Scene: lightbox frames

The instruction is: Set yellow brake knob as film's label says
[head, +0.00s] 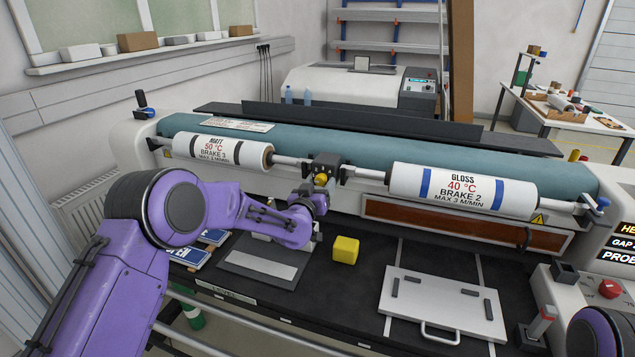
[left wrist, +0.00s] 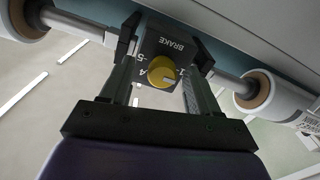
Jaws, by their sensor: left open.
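The yellow brake knob (head: 321,179) sits on a dark brake block (head: 326,163) between two film rolls. In the left wrist view the knob (left wrist: 163,73) faces me under the word BRAKE, with 5 and 4 legible at its left; its exact setting is unclear. My left gripper (head: 318,196) is at the block. Its open fingers (left wrist: 160,88) stand either side of the knob; contact is not clear. The left roll (head: 222,151) reads MATT, 50 °C, BRAKE 3. The right roll (head: 462,190) reads GLOSS, 40 °C, BRAKE 2, MAX 3 M/MIN. My right gripper is out of view.
A yellow cube (head: 345,250) and a pale board with a handle (head: 443,304) lie on the black table below. A teal roller (head: 350,145) runs behind the rolls. A control panel with a red button (head: 609,288) is at the right.

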